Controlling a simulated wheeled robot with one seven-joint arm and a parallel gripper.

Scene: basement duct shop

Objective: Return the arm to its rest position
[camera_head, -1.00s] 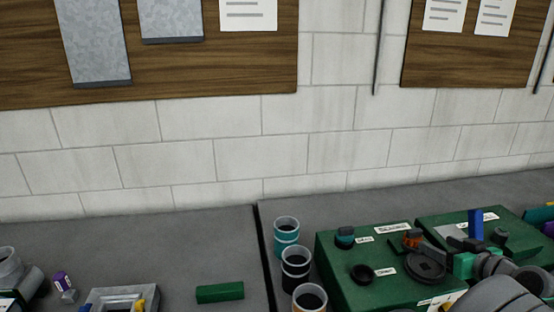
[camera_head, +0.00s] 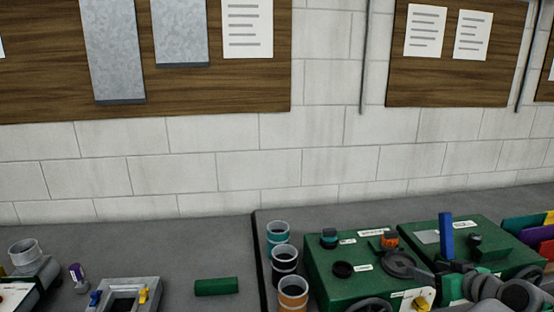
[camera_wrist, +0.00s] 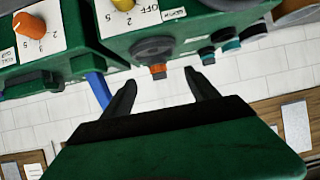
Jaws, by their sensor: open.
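My gripper (camera_wrist: 160,90) shows in the wrist view with its two dark fingers apart and nothing between them. Its green body fills the bottom of that view. The wrist picture is turned nearly upside down, with the green machine boxes along its top. In the head view, grey rounded links of my arm (camera_head: 505,290) show at the lower right, in front of the right green machine box (camera_head: 405,235). The gripper's fingers are hard to make out there.
The left green machine box (camera_head: 325,275) carries knobs and a dark wheel. A blue lever (camera_head: 446,236) stands upright on the right box. Several cups, one of them orange-banded (camera_head: 293,292), stand left of the boxes.

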